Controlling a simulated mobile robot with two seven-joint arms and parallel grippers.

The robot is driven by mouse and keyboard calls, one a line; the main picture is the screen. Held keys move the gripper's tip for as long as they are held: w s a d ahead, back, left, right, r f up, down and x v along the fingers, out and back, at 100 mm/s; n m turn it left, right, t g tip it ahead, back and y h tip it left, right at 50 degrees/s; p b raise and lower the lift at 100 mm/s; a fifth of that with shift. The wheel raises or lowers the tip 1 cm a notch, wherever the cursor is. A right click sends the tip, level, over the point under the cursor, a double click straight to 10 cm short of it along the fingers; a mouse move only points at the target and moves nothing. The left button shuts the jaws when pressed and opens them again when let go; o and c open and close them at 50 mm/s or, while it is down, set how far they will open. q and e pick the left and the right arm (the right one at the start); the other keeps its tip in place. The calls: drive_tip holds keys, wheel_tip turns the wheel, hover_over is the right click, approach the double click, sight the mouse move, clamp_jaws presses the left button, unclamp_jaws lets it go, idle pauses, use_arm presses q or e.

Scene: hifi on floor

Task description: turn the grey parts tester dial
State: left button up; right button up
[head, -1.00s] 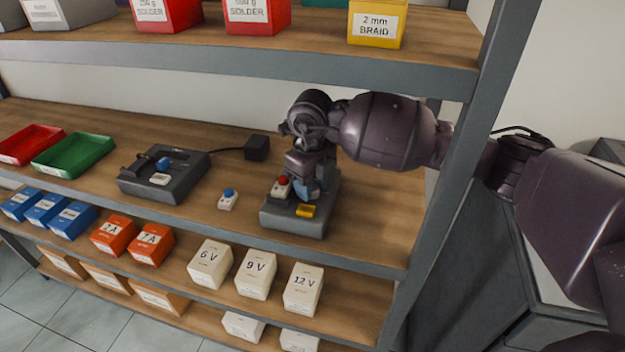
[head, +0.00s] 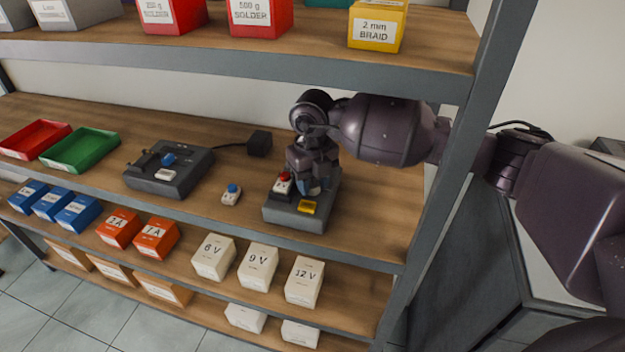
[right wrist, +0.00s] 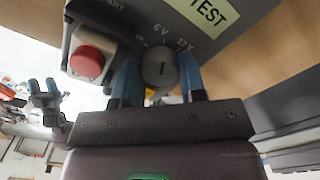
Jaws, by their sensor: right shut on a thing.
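My right gripper (head: 314,188) reaches down over the tester. In the right wrist view the blue fingers of this gripper (right wrist: 159,82) are shut on the dial, one on each side. In the head view the gripper hides the dial. A small dark shape (right wrist: 46,98), apparently my left gripper, shows at far left there.
The tester's red button (right wrist: 87,62) is close beside the left finger.

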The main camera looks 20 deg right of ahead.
drive_tip(key=o, duration=0.7)
drive_tip(key=shift+c, duration=0.2)
use_arm(q)
drive_tip(key=shift+s, duration=0.1)
drive_tip(key=shift+s+f, duration=0.1)
drive_tip(key=shift+s, duration=0.1)
